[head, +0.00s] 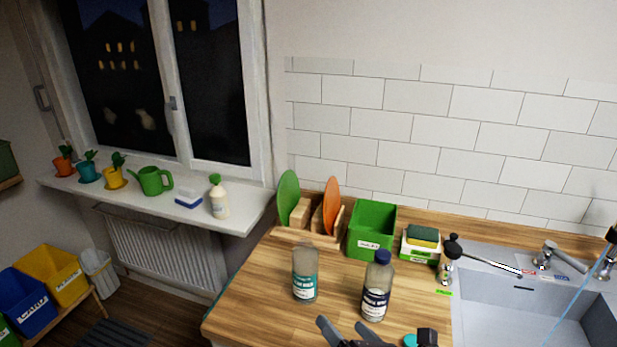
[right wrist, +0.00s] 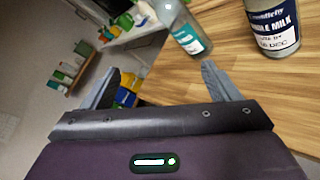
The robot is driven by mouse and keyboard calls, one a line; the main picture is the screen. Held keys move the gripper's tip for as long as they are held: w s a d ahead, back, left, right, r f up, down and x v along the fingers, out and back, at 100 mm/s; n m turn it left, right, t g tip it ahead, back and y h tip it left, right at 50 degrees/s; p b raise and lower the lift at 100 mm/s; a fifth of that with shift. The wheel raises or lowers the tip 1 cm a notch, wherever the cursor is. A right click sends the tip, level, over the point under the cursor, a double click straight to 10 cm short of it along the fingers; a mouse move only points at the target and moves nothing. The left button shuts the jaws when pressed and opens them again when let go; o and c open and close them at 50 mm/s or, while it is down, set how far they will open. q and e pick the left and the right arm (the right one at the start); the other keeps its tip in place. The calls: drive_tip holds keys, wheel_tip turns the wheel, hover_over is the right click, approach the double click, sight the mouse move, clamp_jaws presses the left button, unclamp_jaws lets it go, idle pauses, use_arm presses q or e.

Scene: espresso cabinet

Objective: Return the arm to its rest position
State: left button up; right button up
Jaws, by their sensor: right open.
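My right gripper (head: 345,333) is at the bottom of the head view, low at the front of the wooden counter. In the right wrist view its two grey fingers (right wrist: 160,88) are spread apart with nothing between them. A bottle with a teal label (head: 305,275) and a bottle with a dark blue cap and label (head: 376,287) stand upright on the counter beyond the gripper. Both also show in the right wrist view, the teal one (right wrist: 187,30) and the blue one (right wrist: 275,28), apart from the fingers. My left gripper is not in view.
The wooden counter (head: 250,305) holds a plate rack (head: 307,235), a green box (head: 371,230), a sponge holder (head: 420,244) and a dark-topped metal item (head: 449,265). The sink (head: 510,297) is at right. A windowsill (head: 150,200) with pots and a green watering can (head: 153,181) is at left.

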drive_tip(key=s+d+f+m+g+h, duration=0.45)
drive_tip(key=s+d+m, duration=0.2)
drive_tip(key=m, duration=0.95)
drive_tip(key=s+d+f+m+g+h, duration=0.35)
drive_tip(key=s+d+m+g, duration=0.35)
drive_tip(key=m, duration=0.9)
wheel_tip(320, 180, down, 35)
drive_tip(key=s+a+b, duration=0.1)
drive_tip(key=s+b, duration=0.1)
drive_tip(key=b, duration=0.3)
use_arm(q)
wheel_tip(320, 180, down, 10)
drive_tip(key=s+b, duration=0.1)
drive_tip(key=b, duration=0.4)
use_arm(e)
drive_tip(key=s+d+f+g, duration=0.1)
drive_tip(key=s+d+f, duration=0.2)
drive_tip(key=s+f, duration=1.7)
wheel_tip(320, 180, down, 4)
drive_tip(key=shift+d+f, duration=0.1)
drive_tip(key=shift+d, duration=0.1)
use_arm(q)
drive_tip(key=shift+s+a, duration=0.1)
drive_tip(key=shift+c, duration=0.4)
use_arm(e)
drive_tip(key=shift+s, duration=0.25)
drive_tip(key=shift+c, duration=0.4)
